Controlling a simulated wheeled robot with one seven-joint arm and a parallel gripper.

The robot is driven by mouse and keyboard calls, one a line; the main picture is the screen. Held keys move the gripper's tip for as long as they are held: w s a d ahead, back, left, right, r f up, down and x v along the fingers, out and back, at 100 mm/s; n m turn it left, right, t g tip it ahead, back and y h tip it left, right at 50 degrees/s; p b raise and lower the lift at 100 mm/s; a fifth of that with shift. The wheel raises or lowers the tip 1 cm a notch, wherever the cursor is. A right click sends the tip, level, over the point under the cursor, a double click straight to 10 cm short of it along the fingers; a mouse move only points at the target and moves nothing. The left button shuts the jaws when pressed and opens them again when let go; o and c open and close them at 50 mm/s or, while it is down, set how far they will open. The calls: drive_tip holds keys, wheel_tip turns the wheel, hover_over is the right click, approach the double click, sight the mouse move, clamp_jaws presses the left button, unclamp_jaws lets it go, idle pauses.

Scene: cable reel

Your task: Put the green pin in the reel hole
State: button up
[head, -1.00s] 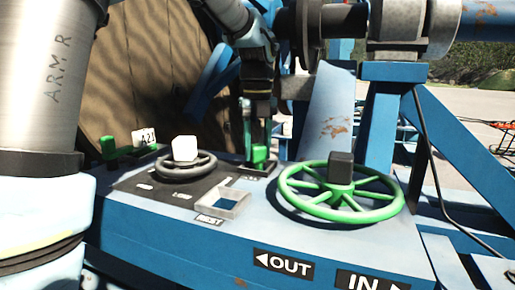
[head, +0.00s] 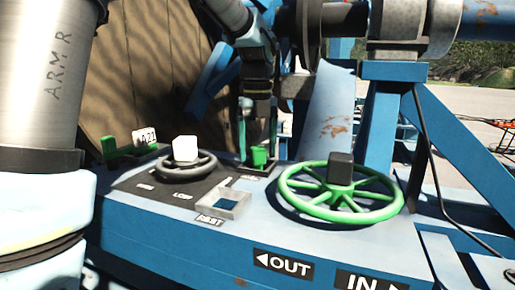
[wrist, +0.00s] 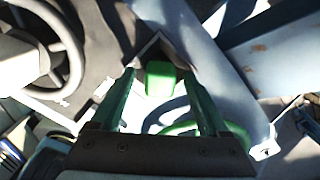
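A green block (head: 259,157), which looks like the green pin's head, stands on a small dark plate at the back of the blue panel. The same block (wrist: 160,78) shows at the top middle of the wrist view. My gripper (head: 258,148) points down over it. In the wrist view my gripper's green fingers (wrist: 160,74) are spread, one on each side of the block, with gaps between. Anything of the pin below the block is hidden. The brown ribbed reel (head: 150,70) stands behind the panel. I cannot make out its hole.
A green handwheel (head: 340,205) is right of the block, and a dark handwheel with a white knob (head: 186,149) is left. A square frame (head: 225,203) marked REST lies in front. Another green block (head: 109,147) stands far left by a white tag. A blue post (head: 328,110) rises close behind.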

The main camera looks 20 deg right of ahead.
wheel_tip(320, 180, up, 11)
drive_tip(key=shift+b, duration=0.4)
drive_tip(key=shift+f, duration=0.1)
idle(0.5)
